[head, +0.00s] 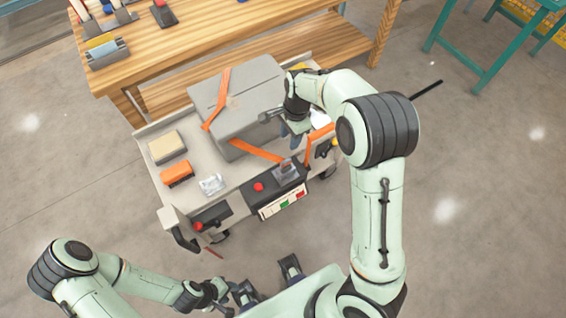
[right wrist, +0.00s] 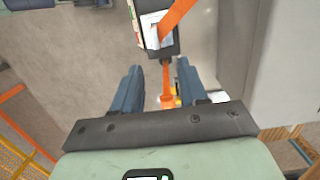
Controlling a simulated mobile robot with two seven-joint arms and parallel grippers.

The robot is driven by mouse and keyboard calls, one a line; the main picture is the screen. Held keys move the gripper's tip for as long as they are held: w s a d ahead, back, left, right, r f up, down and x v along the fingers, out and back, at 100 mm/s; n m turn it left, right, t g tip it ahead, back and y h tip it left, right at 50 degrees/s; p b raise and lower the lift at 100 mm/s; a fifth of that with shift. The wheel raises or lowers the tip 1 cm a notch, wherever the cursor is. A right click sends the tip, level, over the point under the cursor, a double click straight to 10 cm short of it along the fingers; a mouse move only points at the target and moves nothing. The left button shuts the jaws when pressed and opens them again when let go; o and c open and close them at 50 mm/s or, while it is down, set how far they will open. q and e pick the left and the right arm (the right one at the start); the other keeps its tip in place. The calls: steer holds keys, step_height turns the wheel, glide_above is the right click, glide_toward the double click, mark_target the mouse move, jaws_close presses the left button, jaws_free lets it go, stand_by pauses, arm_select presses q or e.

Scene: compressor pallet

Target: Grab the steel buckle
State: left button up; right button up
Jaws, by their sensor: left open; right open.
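A small grey metal piece that looks like the steel buckle (head: 287,167) sits on the dark control box at the cart's front edge, by the orange strap (head: 256,151). In the right wrist view a pale piece on the dark box (right wrist: 154,30) lies beyond the fingertips; I cannot tell if it is the buckle. My right gripper (head: 292,130) is open beside the grey case, above and behind the grey piece. Its two blue fingers (right wrist: 156,85) stand apart, with part of an orange strap visible between them. My left gripper (head: 224,298) is low at the front left, away from the cart.
The grey case (head: 236,88) stands on the cart (head: 148,190). An orange block (head: 176,173), a tan block (head: 167,147) and a clear bag (head: 211,184) lie at its left. A wooden workbench (head: 200,45) stands behind. Floor is open at right.

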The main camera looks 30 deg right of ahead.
steer(key=b, duration=0.1)
glide_above(286, 161)
steer(key=d, duration=0.1)
steer(key=f, duration=0.6)
steer(key=shift+w+f, duration=0.2)
steer(key=shift+f, duration=0.15)
steer(key=shift+s+a+f+b, duration=0.1)
steer(key=shift+a+f+b, duration=0.05)
steer(key=shift+f, duration=0.9)
steer(key=shift+s+a+f+b, duration=0.1)
steer(key=shift+a+f, duration=0.1)
steer(key=shift+f, duration=0.85)
steer(key=shift+a+f+b, duration=0.15)
steer(key=shift+f, duration=0.9)
arm_select(q)
steer(key=shift+s+d+f, duration=0.1)
steer(key=shift+s+f, duration=0.15)
steer(key=shift+f, duration=0.25)
steer(key=shift+s+f, duration=0.2)
steer(key=shift+f, duration=0.25)
arm_select(e)
jaws_close()
